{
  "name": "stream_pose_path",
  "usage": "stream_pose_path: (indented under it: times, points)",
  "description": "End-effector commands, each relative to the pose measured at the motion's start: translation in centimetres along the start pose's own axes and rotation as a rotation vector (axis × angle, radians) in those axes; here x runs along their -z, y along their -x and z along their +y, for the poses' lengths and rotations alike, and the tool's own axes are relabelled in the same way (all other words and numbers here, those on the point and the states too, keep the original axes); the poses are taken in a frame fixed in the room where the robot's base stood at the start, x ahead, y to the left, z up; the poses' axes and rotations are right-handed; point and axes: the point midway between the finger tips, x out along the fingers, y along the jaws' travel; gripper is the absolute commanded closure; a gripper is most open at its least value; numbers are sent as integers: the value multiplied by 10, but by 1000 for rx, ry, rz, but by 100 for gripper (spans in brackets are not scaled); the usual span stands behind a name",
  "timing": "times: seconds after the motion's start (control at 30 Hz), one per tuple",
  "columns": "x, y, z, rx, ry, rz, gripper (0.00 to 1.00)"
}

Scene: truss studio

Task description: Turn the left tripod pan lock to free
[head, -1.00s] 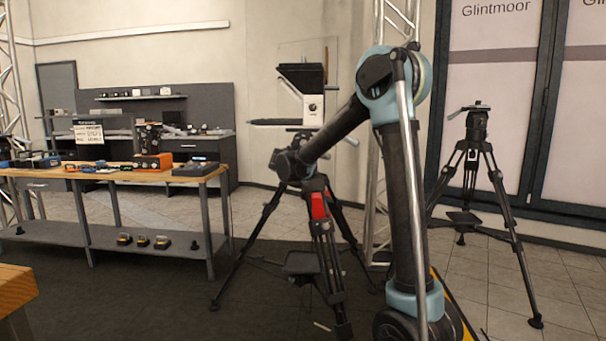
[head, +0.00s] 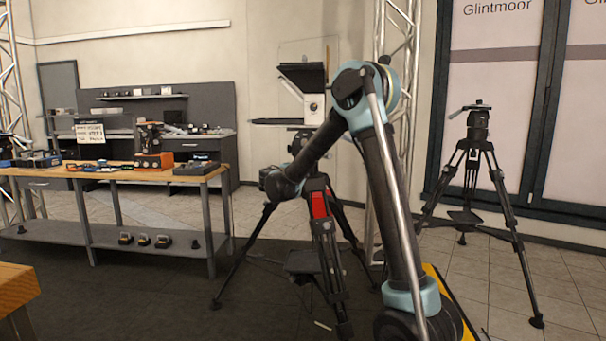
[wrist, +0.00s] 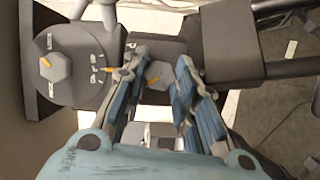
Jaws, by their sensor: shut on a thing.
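The left tripod (head: 322,205) carries a teleprompter and stands behind my arm in the head view; my arm hides part of its head. In the wrist view, a grey hexagonal knob (wrist: 158,76) with a yellow mark, apparently the pan lock, sits between my blue fingers. My gripper (wrist: 158,65) is shut on this knob. Another grey hexagonal knob (wrist: 56,66) with a yellow pointer sits on a labelled dark plate to the left. A yellow mark and small labels lie between the two knobs; the lettering is too small to read surely.
The teleprompter (head: 303,80) stands above the tripod head. A second tripod (head: 478,150) stands at the right. A bench (head: 120,172) with equipment is at the left, and a wooden table corner (head: 15,285) is at near left. Dark open floor lies between.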

Motion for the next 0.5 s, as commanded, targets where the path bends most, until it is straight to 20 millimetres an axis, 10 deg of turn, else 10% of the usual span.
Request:
stream_pose_path:
  times: [0.5]
  points:
    - [2, 2, -4, -51, 131, 5, 97]
